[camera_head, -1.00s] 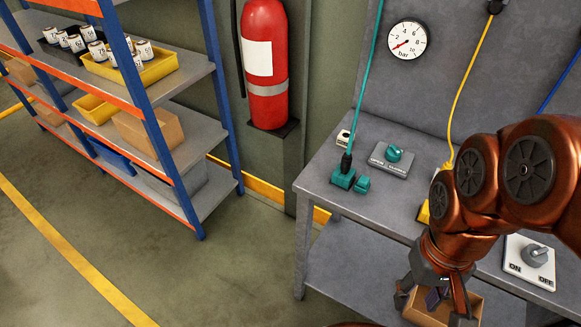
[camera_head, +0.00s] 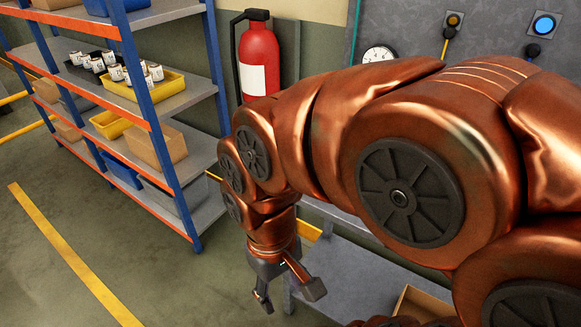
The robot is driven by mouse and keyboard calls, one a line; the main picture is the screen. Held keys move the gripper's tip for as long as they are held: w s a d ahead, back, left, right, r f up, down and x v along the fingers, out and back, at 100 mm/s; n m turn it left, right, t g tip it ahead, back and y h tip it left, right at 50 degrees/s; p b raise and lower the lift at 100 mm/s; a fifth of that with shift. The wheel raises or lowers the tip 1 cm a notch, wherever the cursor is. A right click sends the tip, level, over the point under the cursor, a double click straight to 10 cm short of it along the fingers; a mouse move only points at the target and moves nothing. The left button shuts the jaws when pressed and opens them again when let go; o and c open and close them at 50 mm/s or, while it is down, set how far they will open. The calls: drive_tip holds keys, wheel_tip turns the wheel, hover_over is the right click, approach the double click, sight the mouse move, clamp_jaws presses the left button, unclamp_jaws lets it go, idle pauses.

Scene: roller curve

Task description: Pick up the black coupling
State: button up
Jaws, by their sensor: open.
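No thing is clearly recognisable as the black coupling. Dark fittings sit on the back panel at the upper right: one at the yellow hose (camera_head: 449,33) and one at the blue hose (camera_head: 533,50). I cannot tell whether either is the coupling. My copper arm hides most of the bench top. An open cardboard box (camera_head: 403,303) shows partly at the lower right; its contents are hidden.
A shelf rack (camera_head: 170,140) with yellow bins (camera_head: 155,95), labelled cans and boxes stands at the left. A red fire extinguisher (camera_head: 259,60) hangs behind. A gauge (camera_head: 378,53) and a lit blue button (camera_head: 544,25) are on the panel. Floor at lower left is clear.

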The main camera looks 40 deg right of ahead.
drive_tip(key=w+d+r+m+t, duration=0.1)
drive_tip(key=w+d+r, duration=0.1)
drive_tip(key=w+d, duration=0.5)
drive_tip(key=w+d+r+m, duration=0.1)
drive_tip(key=w+d+r, duration=0.15)
drive_tip(key=w, duration=0.75)
drive_tip(key=w+d+m, duration=0.1)
drive_tip(key=w+d, duration=0.1)
drive_tip(key=d, duration=0.5)
drive_tip(key=w+d+f+m+b, duration=0.1)
drive_tip(key=w+d, duration=0.1)
drive_tip(key=d, duration=0.5)
drive_tip(key=w+d+m, duration=0.1)
drive_tip(key=w+d, duration=0.1)
drive_tip(key=d, duration=0.6)
drive_tip(key=shift+w+f+t, duration=0.15)
drive_tip(key=shift+f+t, duration=0.2)
drive_tip(key=shift+t, duration=0.05)
drive_tip(key=shift+d+f+m, duration=0.3)
drive_tip(key=shift+f, duration=0.05)
drive_tip(key=shift+s+a+f+p, duration=0.15)
drive_tip(key=shift+f+p, duration=0.5)
drive_tip(key=shift+f, duration=1.15)
drive_tip(key=shift+s+a+f+p, duration=0.1)
drive_tip(key=shift+f+p, duration=0.55)
drive_tip(key=shift+f, duration=1.15)
drive_tip(key=shift+c, duration=0.5)
clamp_jaws()
